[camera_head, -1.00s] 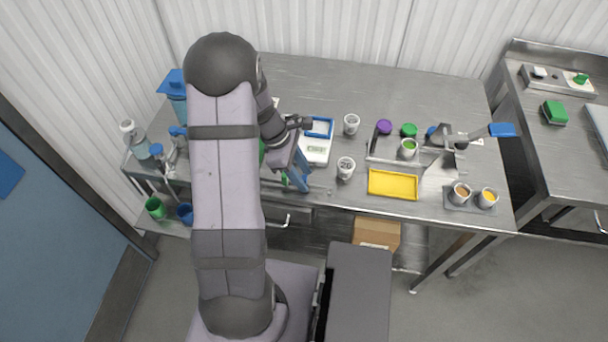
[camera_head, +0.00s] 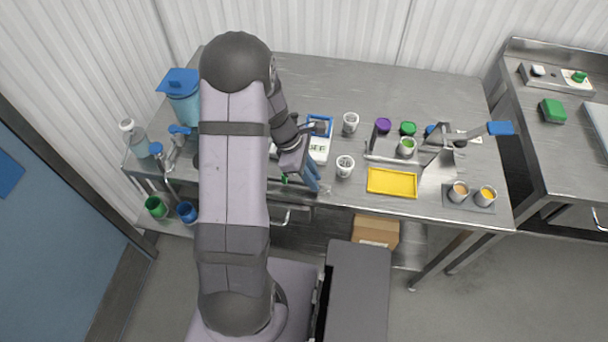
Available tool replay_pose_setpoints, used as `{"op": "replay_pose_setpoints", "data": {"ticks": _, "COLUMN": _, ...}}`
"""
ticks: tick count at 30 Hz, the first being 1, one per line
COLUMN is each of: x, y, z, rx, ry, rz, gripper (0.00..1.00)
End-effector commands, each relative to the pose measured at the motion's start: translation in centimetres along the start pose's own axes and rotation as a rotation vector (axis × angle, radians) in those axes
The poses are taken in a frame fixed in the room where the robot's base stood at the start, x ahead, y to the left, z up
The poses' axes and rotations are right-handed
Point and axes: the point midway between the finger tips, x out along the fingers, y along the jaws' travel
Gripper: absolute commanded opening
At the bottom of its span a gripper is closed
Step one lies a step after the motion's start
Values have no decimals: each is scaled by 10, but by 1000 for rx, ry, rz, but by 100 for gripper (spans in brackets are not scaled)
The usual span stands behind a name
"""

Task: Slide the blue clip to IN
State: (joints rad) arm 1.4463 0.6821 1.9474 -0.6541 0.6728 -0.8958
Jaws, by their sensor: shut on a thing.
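My gripper (camera_head: 317,188) points down at the front edge of the table, left of the yellow tray. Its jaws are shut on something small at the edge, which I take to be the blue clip. The clip is hidden by the jaws and cannot be made out apart from the blue of the gripper. A clear bit shows beside the fingertips. No IN mark is readable in this view.
A blue-lidded container (camera_head: 183,97) stands at the back left. The back of the table is clear.

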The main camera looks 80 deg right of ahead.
Motion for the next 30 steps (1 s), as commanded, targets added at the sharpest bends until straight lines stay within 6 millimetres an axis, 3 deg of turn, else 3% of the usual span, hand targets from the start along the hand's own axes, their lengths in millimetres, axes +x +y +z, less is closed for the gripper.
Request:
{"op": "replay_pose_setpoints", "data": {"ticks": 3, "x": 4, "y": 0, "z": 13, "rx": 2, "ry": -1, "rz": 1, "gripper": 0}}
{"op": "replay_pose_setpoints", "data": {"ticks": 11, "x": 5, "y": 0, "z": 14, "rx": 0, "ry": -3, "rz": 1, "gripper": 0}}
{"op": "replay_pose_setpoints", "data": {"ticks": 12, "x": 5, "y": 0, "z": 15, "rx": 0, "ry": -4, "rz": 1, "gripper": 23}}
{"op": "replay_pose_setpoints", "data": {"ticks": 14, "x": 5, "y": 0, "z": 15, "rx": 1, "ry": -3, "rz": 1, "gripper": 38}}
{"op": "replay_pose_setpoints", "data": {"ticks": 24, "x": 4, "y": 0, "z": 13, "rx": 0, "ry": -1, "rz": 1, "gripper": 38}}
{"op": "replay_pose_setpoints", "data": {"ticks": 30, "x": -11, "y": 1, "z": 13, "rx": 1, "ry": -1, "rz": 5, "gripper": 38}}
